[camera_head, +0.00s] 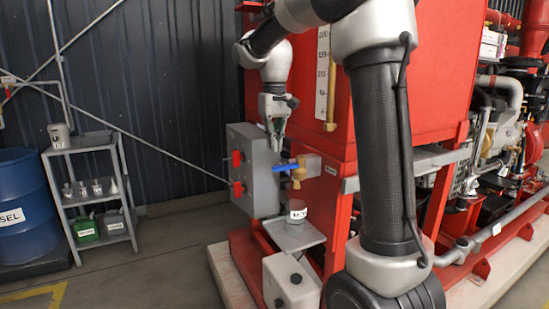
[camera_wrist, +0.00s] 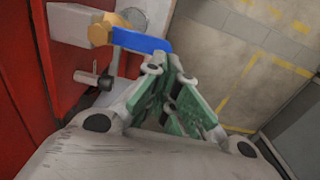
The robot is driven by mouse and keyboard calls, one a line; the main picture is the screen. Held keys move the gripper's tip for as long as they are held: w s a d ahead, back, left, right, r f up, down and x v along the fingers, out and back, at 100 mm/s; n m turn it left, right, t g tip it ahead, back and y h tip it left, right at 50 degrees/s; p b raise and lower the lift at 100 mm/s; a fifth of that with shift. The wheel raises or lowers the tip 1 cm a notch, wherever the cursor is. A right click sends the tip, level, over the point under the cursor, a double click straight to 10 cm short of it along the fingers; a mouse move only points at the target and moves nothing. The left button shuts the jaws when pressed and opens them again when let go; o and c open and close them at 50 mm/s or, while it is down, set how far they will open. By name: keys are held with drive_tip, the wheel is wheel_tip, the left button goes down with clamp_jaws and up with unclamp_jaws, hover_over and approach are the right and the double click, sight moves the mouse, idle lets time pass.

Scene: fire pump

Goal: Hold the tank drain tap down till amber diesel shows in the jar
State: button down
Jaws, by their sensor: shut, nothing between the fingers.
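The brass drain tap (camera_head: 299,173) sits on the lower front of the red tank, with its blue lever (camera_head: 285,167) pointing left and about level. My gripper (camera_head: 273,145) points down, shut and empty, by the lever's free end. In the wrist view the shut fingers (camera_wrist: 172,80) are close to the end of the blue lever (camera_wrist: 140,41); I cannot tell whether they touch. The brass tap body (camera_wrist: 102,31) shows there too. A clear jar (camera_head: 297,211) with a white label stands under the tap. No amber liquid is visible in it.
A grey box (camera_head: 262,188) with red knobs stands just left of the tap. The jar stands on a grey shelf (camera_head: 305,241) above a white can (camera_head: 290,283).

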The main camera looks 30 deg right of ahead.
sight(285, 167)
drive_tip(key=shift+f, duration=2.35)
drive_tip(key=shift+a+f+h, duration=0.2)
drive_tip(key=shift+f+h, duration=0.1)
drive_tip(key=shift+h, duration=0.3)
drive_tip(key=shift+a+f+h, duration=0.25)
drive_tip(key=shift+f+h, duration=0.3)
drive_tip(key=shift+h, duration=0.25)
drive_tip(key=shift+f+h, duration=0.6)
drive_tip(key=shift+h, duration=0.3)
drive_tip(key=shift+f, duration=0.15)
drive_tip(key=shift+r, duration=0.85)
